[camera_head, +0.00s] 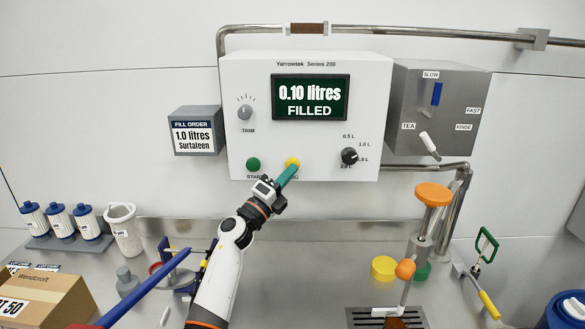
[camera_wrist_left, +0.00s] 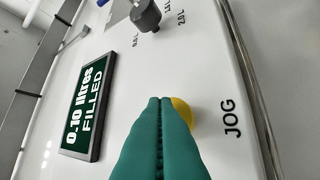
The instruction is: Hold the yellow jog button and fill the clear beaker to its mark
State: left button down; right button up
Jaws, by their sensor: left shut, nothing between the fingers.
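The yellow jog button (camera_head: 293,162) is on the lower front of the white Yarrowtek panel (camera_head: 310,60). In the left wrist view the yellow button (camera_wrist_left: 183,114) shows partly behind my green fingertips. My left gripper (camera_head: 288,177) is shut and empty, its tips at the button; I cannot tell whether they press it. The gripper also shows in the wrist view (camera_wrist_left: 161,102). The display (camera_head: 311,98) reads 0.10 litres filled. I cannot make out the clear beaker or its mark; a brownish shape (camera_head: 394,322) sits over the drain grate (camera_head: 415,315). My right gripper is out of view.
A green start button (camera_head: 253,164) and black volume dial (camera_head: 349,156) flank the jog button. The fill order box (camera_head: 194,130) reads 1.0 litres Surtaleen. An orange-topped tap (camera_head: 433,194) stands right of my arm. A long blue bar (camera_head: 145,290) lies left of it.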

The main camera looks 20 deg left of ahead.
pick_arm(q)
jog(key=shift+w, duration=0.15)
dwell(0.5)
jog(key=shift+s+d+p, duration=0.2)
jog(key=shift+s+p, duration=0.4)
jog(key=shift+s, duration=0.35)
jog(key=s+p, duration=0.1)
jog(key=s, duration=0.1)
jog(key=s+d+p, duration=0.1)
jog(key=s+p, duration=0.1)
jog(key=shift+s+d, duration=0.2)
jog(key=shift+s, duration=0.15)
dwell(0.8)
